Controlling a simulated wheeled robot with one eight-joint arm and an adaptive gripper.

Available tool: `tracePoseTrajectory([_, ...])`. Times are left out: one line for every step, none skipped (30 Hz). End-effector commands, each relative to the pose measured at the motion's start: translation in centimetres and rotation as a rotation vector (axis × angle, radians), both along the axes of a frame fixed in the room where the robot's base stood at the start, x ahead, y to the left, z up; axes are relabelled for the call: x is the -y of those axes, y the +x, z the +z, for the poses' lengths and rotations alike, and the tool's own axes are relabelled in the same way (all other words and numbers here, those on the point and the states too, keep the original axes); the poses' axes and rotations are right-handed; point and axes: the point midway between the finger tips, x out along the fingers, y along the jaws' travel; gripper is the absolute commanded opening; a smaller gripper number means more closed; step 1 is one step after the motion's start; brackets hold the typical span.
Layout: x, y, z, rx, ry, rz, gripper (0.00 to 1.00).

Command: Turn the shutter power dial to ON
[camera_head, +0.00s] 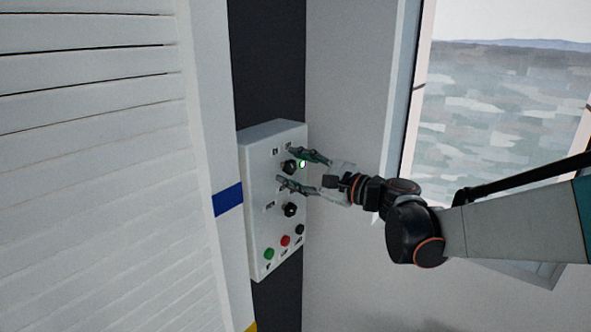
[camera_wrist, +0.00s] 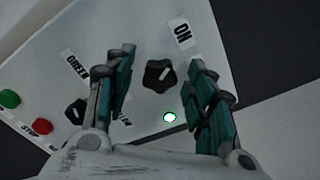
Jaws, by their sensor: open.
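The white control box (camera_head: 262,200) is mounted on the dark wall strip beside the shutter. Its upper black dial (camera_head: 289,167) sits near a lit green lamp (camera_head: 302,164). In the wrist view the dial (camera_wrist: 160,76) has a pale pointer mark, and the ON label (camera_wrist: 183,32) is above and right of it. My gripper (camera_head: 297,170) is open at the box's upper part. In the wrist view my gripper (camera_wrist: 160,75) has one finger on each side of the dial, with gaps visible. I cannot tell the exact depth of the fingertips.
A second black dial (camera_head: 290,209) is lower on the box, with a green button (camera_head: 269,254), a red button (camera_head: 285,240) and a black button (camera_head: 300,229) below. The white slatted shutter (camera_head: 90,170) is at left. A window (camera_head: 500,110) is at right.

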Motion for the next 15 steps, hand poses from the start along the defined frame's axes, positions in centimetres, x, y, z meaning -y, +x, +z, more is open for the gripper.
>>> tracePoseTrajectory([0.4, -0.3, 0.0, 0.0, 0.0, -0.001, 0.5])
tracePoseTrajectory([0.7, -0.5, 0.0, 0.0, 0.0, -0.001, 0.5])
tracePoseTrajectory([1.2, -0.8, 0.0, 0.0, 0.0, -0.002, 0.5])
tracePoseTrajectory([1.6, -1.1, 0.0, 0.0, 0.0, -0.004, 0.5])
tracePoseTrajectory([2.1, -1.5, 0.0, 0.0, 0.0, -0.004, 0.5])
tracePoseTrajectory([2.7, -2.0, 0.0, 0.0, 0.0, -0.004, 0.5])
tracePoseTrajectory([3.2, -2.3, 0.0, 0.0, 0.0, -0.005, 0.5])
tracePoseTrajectory([3.7, -2.7, 0.0, 0.0, 0.0, -0.005, 0.5])
tracePoseTrajectory([4.4, -3.3, 0.0, 0.0, 0.0, -0.005, 0.5])
tracePoseTrajectory([4.9, -3.7, 0.0, 0.0, 0.0, -0.005, 0.5])
tracePoseTrajectory([5.3, -4.0, 0.0, 0.0, 0.0, -0.004, 0.5])
tracePoseTrajectory([6.0, -4.5, 0.0, 0.0, 0.0, -0.005, 0.5])
tracePoseTrajectory([6.4, -4.9, 0.0, 0.0, 0.0, -0.004, 0.5])
tracePoseTrajectory([6.8, -5.2, 0.0, 0.0, 0.0, -0.004, 0.5])
tracePoseTrajectory([7.3, -5.6, 0.0, 0.0, 0.0, -0.004, 0.5])
